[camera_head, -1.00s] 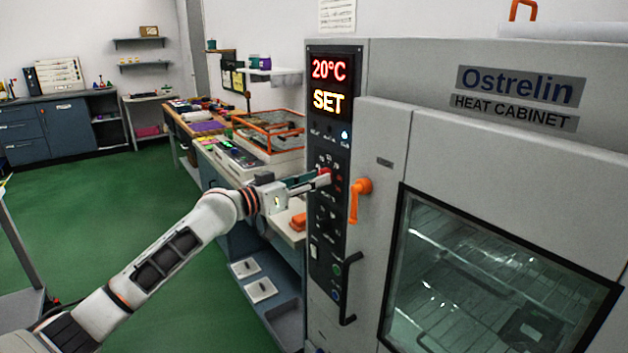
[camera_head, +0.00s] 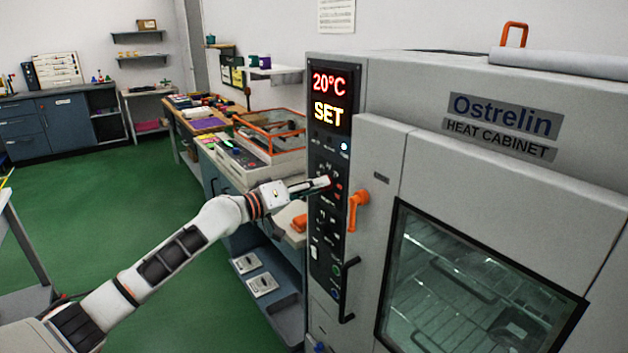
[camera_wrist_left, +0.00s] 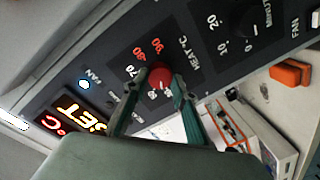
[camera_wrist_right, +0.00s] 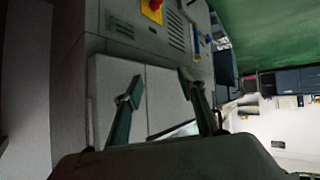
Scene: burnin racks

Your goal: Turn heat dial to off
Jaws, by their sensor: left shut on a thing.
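The heat dial (camera_wrist_left: 160,77) is a red round knob on the dark control panel of the heat cabinet, marked HEAT °C with numbers around it. In the left wrist view my left gripper (camera_wrist_left: 163,86) has its two green fingers shut on the dial, one at each side. In the head view this gripper (camera_head: 325,184) reaches the panel from the left and hides most of the dial. The display (camera_head: 330,97) reads 20°C and SET. My right gripper (camera_wrist_right: 160,82) is open and empty, with its fingers well apart, near grey cabinet surfaces.
An orange door handle (camera_head: 357,206) sticks out just right of the dial. A black bar handle (camera_head: 349,290) is lower down. A minutes dial (camera_wrist_left: 245,20) shares the panel. A workbench with an orange-rimmed case (camera_head: 272,130) stands left of the cabinet.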

